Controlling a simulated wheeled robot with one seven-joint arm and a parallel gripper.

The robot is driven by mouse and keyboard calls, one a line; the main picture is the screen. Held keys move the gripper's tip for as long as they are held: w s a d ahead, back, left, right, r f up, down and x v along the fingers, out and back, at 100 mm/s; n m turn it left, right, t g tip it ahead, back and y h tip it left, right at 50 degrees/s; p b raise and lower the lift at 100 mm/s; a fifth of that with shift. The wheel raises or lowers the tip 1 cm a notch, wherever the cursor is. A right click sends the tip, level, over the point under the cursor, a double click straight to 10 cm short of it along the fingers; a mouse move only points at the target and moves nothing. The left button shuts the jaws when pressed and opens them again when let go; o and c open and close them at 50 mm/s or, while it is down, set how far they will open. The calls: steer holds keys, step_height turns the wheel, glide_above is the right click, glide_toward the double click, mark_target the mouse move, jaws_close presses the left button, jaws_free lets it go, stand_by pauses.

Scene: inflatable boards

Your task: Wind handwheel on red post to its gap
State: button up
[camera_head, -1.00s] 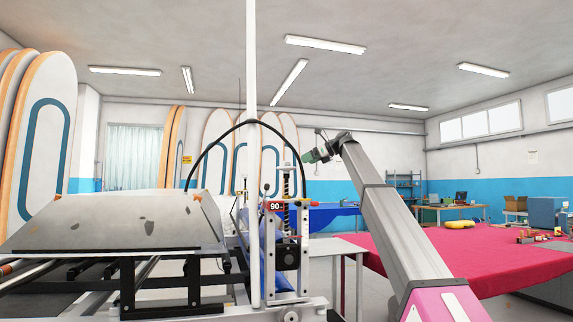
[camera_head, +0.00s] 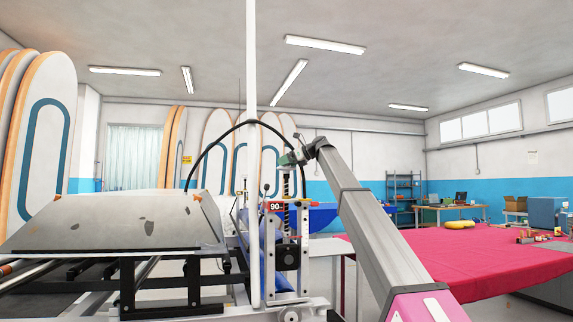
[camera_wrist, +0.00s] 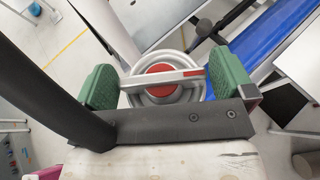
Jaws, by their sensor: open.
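The handwheel (camera_wrist: 142,97) is a pale grey ring with a red hub (camera_wrist: 160,69) and a grey crossbar with a red mark near its right end. In the wrist view it lies between the green pads of my gripper (camera_wrist: 168,80), which is open with one pad on each side. I cannot tell whether the pads touch it. In the head view my gripper (camera_head: 290,158) is at the top of an upright threaded screw (camera_head: 286,188). A red block marked 90 (camera_head: 275,206) is beside that screw. The wheel's gap mark cannot be made out.
A sloped panel (camera_head: 110,225) lies further left. A red-covered table (camera_head: 480,255) is at right. The wrist view shows a blue strip (camera_wrist: 265,40) beyond the wheel.

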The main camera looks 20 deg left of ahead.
steer(key=shift+a+f, duration=0.1)
steer(key=shift+a, duration=0.05)
steer(key=c, duration=0.6)
steer(key=shift+o, duration=0.2)
steer(key=shift+g, duration=0.3)
steer(key=n+g, duration=0.4)
steer(key=shift+w+g+h, duration=0.15)
steer(key=shift+g+h, duration=0.15)
steer(key=shift+h, duration=0.1)
steer(key=shift+n+g+h, duration=0.7)
steer(key=shift+n+g, duration=0.7)
steer(key=shift+n, duration=0.1)
steer(key=shift+s+f+n, duration=0.1)
steer(key=shift+s+n, duration=0.15)
steer(key=shift+n, duration=0.05)
